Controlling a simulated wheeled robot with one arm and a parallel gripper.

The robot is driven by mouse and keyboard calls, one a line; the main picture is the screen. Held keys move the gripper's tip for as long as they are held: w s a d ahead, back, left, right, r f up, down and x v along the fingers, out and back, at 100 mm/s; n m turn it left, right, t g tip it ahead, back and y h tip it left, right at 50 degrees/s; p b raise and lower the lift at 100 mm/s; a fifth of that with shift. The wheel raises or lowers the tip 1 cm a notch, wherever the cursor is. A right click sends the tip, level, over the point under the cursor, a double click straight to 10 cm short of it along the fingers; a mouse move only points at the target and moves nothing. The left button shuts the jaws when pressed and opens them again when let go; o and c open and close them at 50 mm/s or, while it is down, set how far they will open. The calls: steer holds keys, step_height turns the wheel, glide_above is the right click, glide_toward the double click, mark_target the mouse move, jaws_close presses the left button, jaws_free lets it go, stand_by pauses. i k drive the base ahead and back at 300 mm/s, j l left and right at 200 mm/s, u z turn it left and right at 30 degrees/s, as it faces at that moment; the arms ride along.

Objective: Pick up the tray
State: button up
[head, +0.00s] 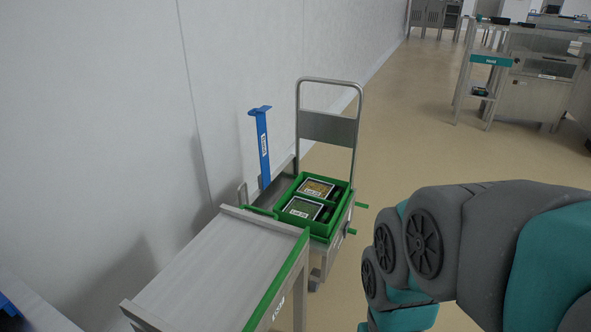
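A green crate (331,221) sits on a metal push cart near the wall, at the middle of the head view. Two trays with labelled tops lie in it: a yellowish one (316,188) at the back and a greenish one (303,208) at the front. Black parts show in the crate to the right of each tray. My arm comes in from the right and bends down at the lower right, right of the cart. My gripper is not in this view.
A metal table (210,262) with a green edge stands in front of the cart. The cart's upright handle (329,127) rises behind the crate, and a blue post (263,147) stands at its left. The wall is close on the left. Open floor (405,150) lies to the right.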

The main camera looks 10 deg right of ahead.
mark_target(300, 207)
steer(key=i+l+u, duration=0.75)
steer(key=l, duration=0.2)
steer(key=i, duration=0.05)
